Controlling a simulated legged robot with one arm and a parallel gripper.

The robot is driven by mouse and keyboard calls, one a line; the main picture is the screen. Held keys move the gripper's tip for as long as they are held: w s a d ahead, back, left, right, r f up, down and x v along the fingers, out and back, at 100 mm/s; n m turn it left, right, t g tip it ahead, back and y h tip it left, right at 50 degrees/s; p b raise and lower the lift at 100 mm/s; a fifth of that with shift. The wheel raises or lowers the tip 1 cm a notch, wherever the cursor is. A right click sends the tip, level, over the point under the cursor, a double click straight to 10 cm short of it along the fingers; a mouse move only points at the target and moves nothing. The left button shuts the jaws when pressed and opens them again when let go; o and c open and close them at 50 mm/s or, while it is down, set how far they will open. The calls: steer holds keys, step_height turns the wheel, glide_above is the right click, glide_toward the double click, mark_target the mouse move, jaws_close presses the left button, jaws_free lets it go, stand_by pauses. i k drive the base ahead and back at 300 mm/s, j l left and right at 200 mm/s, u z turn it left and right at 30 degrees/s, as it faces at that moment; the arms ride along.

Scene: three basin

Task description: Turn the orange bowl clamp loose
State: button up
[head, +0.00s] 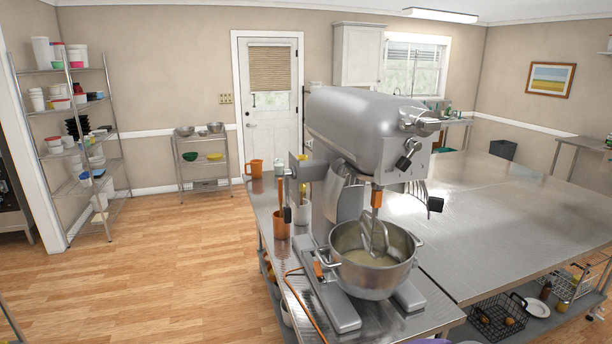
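A large grey stand mixer (365,125) stands on the near left end of the steel table. Its steel bowl (372,280) sits under the mixer head, with a metal beater (376,238) reaching down into pale contents. A small orange clamp (319,270) is at the left side of the bowl, beside the bowl's side handle. It is small in this view, and I cannot tell how tightly it is set. Another orange part (376,198) is on the shaft above the beater. My gripper is not in view.
The steel table (500,220) is broad and mostly clear right of the mixer. An orange cable (305,305) runs along its left edge. An orange pot (281,224) with utensils stands behind the bowl at left. Open wooden floor (160,270) lies to the left.

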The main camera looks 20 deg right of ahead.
mark_target(319, 270)
steer(key=l+z, duration=0.2)
steer(key=z, duration=0.25)
steer(key=i+l+z, duration=0.15)
steer(key=z, duration=0.3)
steer(key=k, duration=0.65)
